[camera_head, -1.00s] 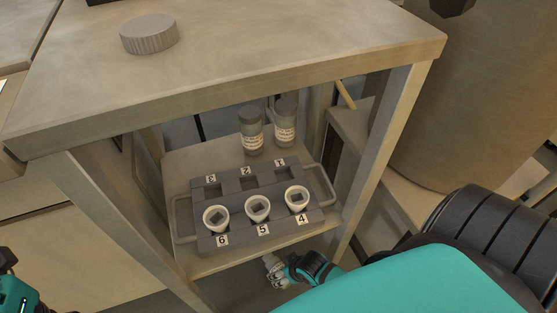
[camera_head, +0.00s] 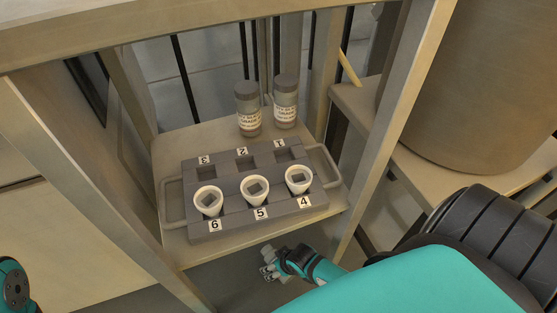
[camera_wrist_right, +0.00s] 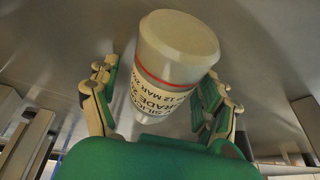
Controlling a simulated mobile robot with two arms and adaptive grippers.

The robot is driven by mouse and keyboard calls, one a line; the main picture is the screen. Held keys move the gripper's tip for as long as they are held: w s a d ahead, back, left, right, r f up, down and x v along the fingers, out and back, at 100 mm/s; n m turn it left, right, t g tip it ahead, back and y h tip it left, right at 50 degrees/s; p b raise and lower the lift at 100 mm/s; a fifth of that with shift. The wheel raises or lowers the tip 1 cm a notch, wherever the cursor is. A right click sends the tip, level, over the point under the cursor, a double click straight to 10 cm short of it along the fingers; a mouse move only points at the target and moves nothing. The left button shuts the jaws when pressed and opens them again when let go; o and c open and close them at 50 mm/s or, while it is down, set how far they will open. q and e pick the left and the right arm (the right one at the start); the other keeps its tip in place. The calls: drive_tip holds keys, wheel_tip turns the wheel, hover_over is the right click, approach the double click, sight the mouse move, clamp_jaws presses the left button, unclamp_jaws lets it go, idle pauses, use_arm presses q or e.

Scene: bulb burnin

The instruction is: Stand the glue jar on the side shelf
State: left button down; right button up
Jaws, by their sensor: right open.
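In the right wrist view a pale jar (camera_wrist_right: 178,55) with a red line and a printed label stands between my right fingers (camera_wrist_right: 157,105). The fingers are spread on either side; I cannot tell whether they touch it. Only part of its label reads, so I cannot confirm it is the glue jar. In the head view my right gripper (camera_head: 269,266) is in front of the lower shelf board's front edge (camera_head: 190,257), small and partly hidden by my arm. Two grey-capped labelled jars (camera_head: 248,110) (camera_head: 286,102) stand upright at the back of that board. My left gripper is out of view.
A grey rack (camera_head: 232,186) with numbered slots and side handles fills the board's front; three white cups sit in slots 4, 5 and 6. Frame posts (camera_head: 395,120) and the upper top's edge (camera_head: 150,25) enclose it. A large drum (camera_head: 480,90) stands on a board at right.

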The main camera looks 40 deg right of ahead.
drive_tip(key=shift+f, duration=0.15)
idle(0.5)
drive_tip(key=c, duration=0.7)
drive_tip(key=shift+s+d+f, duration=0.1)
drive_tip(key=shift+d, duration=0.1)
drive_tip(key=c, duration=0.8)
